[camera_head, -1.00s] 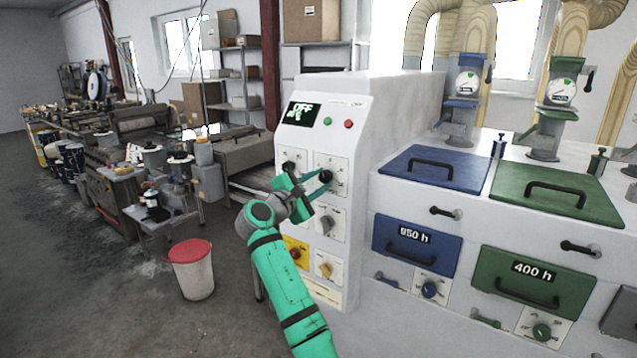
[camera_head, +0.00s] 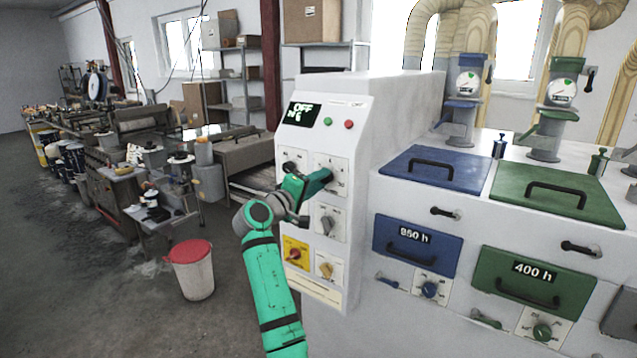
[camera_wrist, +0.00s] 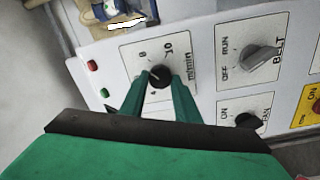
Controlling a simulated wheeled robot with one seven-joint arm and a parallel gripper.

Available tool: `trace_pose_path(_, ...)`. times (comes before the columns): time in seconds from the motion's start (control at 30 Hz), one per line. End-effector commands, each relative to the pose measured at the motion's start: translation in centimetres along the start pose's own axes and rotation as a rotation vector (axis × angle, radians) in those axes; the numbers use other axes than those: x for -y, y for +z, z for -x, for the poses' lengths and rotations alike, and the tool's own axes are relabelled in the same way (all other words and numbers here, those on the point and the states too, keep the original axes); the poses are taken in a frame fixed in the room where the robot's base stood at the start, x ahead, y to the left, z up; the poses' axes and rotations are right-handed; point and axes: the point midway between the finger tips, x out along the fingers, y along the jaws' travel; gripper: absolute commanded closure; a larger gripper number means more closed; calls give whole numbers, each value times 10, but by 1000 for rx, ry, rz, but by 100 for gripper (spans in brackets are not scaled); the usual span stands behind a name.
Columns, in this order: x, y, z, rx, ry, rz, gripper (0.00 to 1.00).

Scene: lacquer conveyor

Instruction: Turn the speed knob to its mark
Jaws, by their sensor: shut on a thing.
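The speed knob (camera_wrist: 160,76) is black and round, on a white plate marked m/min with numbers including 8 and 10. In the wrist view my gripper (camera_wrist: 159,88) has one green finger on each side of it and is shut on it. The knob's pointer is too small to read surely against the scale. In the head view my gripper (camera_head: 322,180) reaches the upper right plate of the white control panel (camera_head: 343,130) and hides the knob. The panel's display (camera_head: 301,114) reads OFF, with a smaller line below ending in 6.
A grey belt knob (camera_wrist: 262,58) and a dark knob (camera_wrist: 247,122) sit close by. A yellow plate with a red knob (camera_head: 296,254) is lower on the panel. A red-lidded bin (camera_head: 192,270) stands on the floor at left. Blue and green drawers are at right.

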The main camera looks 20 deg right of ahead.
Motion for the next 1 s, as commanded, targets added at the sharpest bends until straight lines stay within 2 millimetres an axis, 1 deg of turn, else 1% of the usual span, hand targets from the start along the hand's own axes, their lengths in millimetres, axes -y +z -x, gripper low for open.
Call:
trace_pose_path(0.07,3,2,0,7,-5,-70,94)
trace_pose_path(1.0,2,2,0,35,-1,-951,94)
